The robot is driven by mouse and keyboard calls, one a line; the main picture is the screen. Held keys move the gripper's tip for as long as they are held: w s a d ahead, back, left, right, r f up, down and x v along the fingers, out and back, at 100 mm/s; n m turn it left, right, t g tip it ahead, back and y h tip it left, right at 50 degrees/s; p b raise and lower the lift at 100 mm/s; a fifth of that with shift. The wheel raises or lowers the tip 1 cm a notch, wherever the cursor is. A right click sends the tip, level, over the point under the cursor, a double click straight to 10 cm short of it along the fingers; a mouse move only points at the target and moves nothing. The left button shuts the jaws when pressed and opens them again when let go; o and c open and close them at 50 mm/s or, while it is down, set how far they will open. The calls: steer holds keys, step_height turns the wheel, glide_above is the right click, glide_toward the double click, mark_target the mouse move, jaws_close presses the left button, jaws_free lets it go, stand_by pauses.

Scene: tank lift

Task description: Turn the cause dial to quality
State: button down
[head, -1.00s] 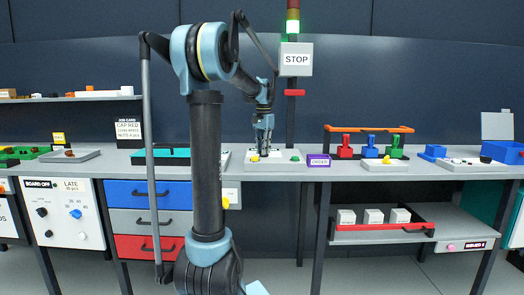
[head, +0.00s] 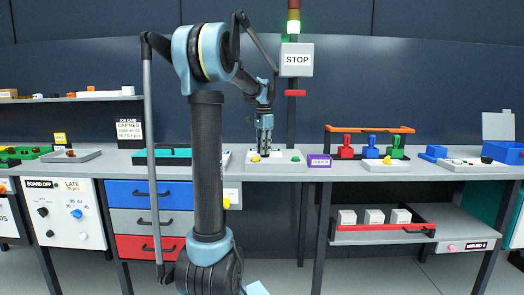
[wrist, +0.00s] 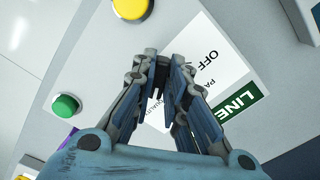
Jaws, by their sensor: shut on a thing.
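A purple "ORDER" block (head: 319,161) stands right of the box, a teal-topped tray (head: 160,157) left. A STOP sign (head: 297,60) hangs behind. Drawers (head: 150,195) are below.

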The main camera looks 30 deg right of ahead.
steer(key=shift+w+a, duration=0.1)
steer(key=shift+w, duration=0.1)
steer(key=c, duration=1.6)
jaws_free()
steer(key=shift+r, duration=0.2)
step_height(320, 180, up, 12)
steer(key=shift+f, duration=0.2)
